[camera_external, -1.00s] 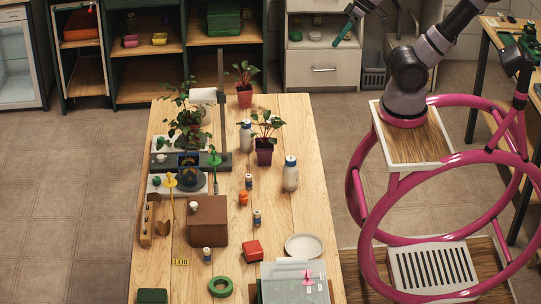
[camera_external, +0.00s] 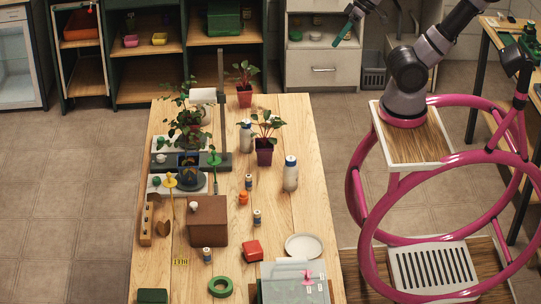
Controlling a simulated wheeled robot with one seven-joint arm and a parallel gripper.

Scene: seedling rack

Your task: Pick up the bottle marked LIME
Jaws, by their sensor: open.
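Several bottles stand upright on the wooden table. Three are small dark ones with pale bands: one near the middle (camera_external: 249,182), one a little nearer (camera_external: 257,217), and one at the front left (camera_external: 207,255). No lettering is legible, so I cannot tell which is marked LIME. My gripper (camera_external: 344,27) is open at the top of the picture, beyond the table's far right corner and far from the bottles.
A brown box (camera_external: 208,222), an orange jar (camera_external: 243,198), a red box (camera_external: 252,248), a white plate (camera_external: 304,246) and green tape (camera_external: 220,287) crowd the near half of the table. Potted plants (camera_external: 264,151) stand farther back. The right edge strip (camera_external: 312,200) is clear.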

